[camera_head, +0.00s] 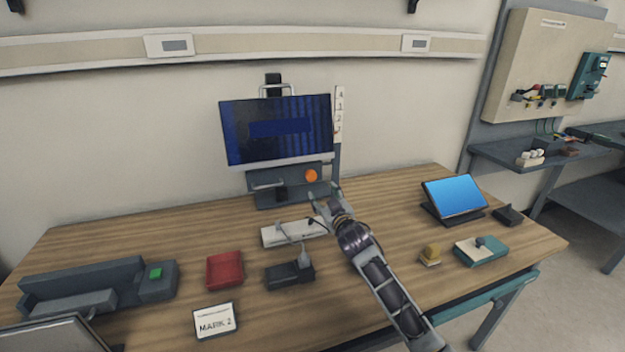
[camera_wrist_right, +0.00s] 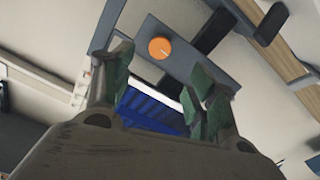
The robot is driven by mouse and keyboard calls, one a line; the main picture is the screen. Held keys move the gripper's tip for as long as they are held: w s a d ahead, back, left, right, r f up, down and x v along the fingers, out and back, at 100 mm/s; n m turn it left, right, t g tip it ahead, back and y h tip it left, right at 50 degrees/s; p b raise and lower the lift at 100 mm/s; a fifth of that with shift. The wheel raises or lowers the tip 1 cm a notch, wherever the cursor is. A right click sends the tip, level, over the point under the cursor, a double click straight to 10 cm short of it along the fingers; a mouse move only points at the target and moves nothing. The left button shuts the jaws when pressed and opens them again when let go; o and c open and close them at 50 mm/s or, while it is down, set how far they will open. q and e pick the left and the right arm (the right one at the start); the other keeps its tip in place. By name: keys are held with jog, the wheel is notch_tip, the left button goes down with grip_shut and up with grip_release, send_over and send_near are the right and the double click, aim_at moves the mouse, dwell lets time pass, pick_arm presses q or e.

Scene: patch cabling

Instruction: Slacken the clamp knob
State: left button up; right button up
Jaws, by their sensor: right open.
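The clamp knob (camera_head: 311,176) is a round orange knob on the grey monitor stand (camera_head: 262,184), below the screen's lower right corner. In the right wrist view the orange knob (camera_wrist_right: 160,48) shows with a small pale mark on its face, beyond my fingertips. My right gripper (camera_head: 325,196) is just below and in front of the knob, apart from it. It is open and empty; its two green-padded fingers (camera_wrist_right: 165,88) stand on either side of the view. My left gripper is not in view.
The monitor (camera_head: 278,128) stands above the knob, with a numbered scale (camera_head: 339,115) beside it. A white keyboard-like bar (camera_head: 294,232), a black block (camera_head: 290,275), a red tray (camera_head: 225,269) and a tablet (camera_head: 454,197) are on the table.

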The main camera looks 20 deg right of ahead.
aim_at(312, 177)
jog(key=shift+w+a+b, duration=0.15)
jog(key=shift+w+b, duration=0.55)
jog(key=shift+w, duration=4.85)
jog(key=shift+w+a, duration=0.1)
jog(key=shift+w, duration=0.4)
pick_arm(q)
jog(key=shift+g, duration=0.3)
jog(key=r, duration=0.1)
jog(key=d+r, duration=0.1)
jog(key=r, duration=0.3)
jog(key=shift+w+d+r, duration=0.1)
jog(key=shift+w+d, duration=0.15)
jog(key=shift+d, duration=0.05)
pick_arm(e)
jog(key=shift+w, duration=0.1)
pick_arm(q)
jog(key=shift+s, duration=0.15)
pick_arm(e)
jog(key=c, duration=0.8)
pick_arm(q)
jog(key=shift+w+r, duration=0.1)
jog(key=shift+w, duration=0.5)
pick_arm(e)
jog(key=shift+c, duration=1.2)
